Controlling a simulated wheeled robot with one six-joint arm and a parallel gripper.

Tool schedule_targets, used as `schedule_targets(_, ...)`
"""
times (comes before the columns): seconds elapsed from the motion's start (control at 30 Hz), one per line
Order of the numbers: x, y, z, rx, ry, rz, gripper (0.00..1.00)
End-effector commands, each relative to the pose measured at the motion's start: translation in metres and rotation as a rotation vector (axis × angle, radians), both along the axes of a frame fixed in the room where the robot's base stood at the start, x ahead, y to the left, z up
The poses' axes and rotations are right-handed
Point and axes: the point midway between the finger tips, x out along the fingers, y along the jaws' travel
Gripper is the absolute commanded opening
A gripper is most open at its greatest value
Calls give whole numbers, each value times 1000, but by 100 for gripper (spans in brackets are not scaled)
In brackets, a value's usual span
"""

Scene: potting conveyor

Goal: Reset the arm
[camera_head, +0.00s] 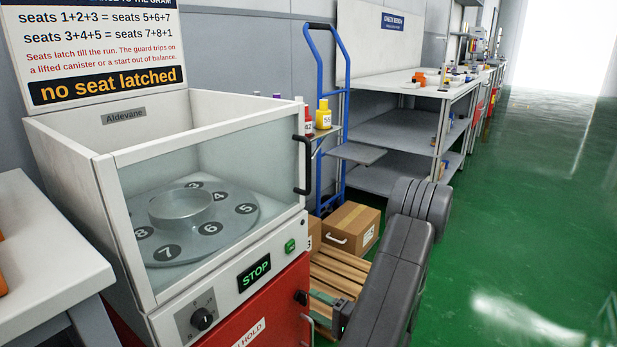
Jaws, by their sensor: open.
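My arm (398,265) is folded in dark grey links at the lower middle of the head view. At its lower left a small dark part with two short bars, my gripper (322,309), shows low in front of the wooden pallet. The bars stand apart with nothing seen between them. It is small and partly hidden by the arm link. The gripper is to the right of the red cabinet front (262,318).
A glass-fronted machine (205,180) with a numbered turntable (190,228) stands left; its display reads STOP and its sign reads "no seat latched". A blue hand truck (322,100), cardboard boxes (350,225) and shelving (405,165) stand behind. Green floor (510,200) is clear right.

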Motion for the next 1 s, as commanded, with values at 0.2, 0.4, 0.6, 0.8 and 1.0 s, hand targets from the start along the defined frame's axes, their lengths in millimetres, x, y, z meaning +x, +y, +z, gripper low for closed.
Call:
schedule_targets(0.2,14,19,-1,-1,-2,0,65)
schedule_targets(0.4,16,22,0,2,2,-1,65)
schedule_targets(0.6,16,22,0,3,4,-1,65)
schedule_targets(0.8,13,16,1,1,1,-4,65)
schedule_targets(1.0,-3,-6,2,1,1,-5,65)
